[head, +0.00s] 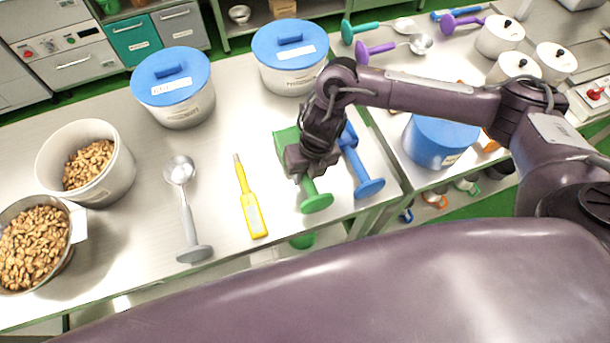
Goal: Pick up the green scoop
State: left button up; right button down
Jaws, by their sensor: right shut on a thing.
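The green scoop (317,202) lies on the steel table near its front right edge, its round-ended handle toward me and its flat green head partly hidden behind my gripper. My right gripper (309,178) reaches down from above and is shut on the scoop's handle. I cannot tell whether the scoop is lifted off the table. My left gripper is not in view.
A blue scoop (362,175) lies close to the right of the green one. A yellow thermometer-like tool (250,205) and a grey ladle (186,205) lie to the left. White tubs with blue lids (173,85) stand behind. Nut-filled containers (113,180) stand at the left.

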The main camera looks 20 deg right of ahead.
notch_tip(320, 180, up, 23)
jog(key=p, duration=0.6)
jog(key=shift+r, duration=0.2)
jog(key=shift+w+a, duration=0.1)
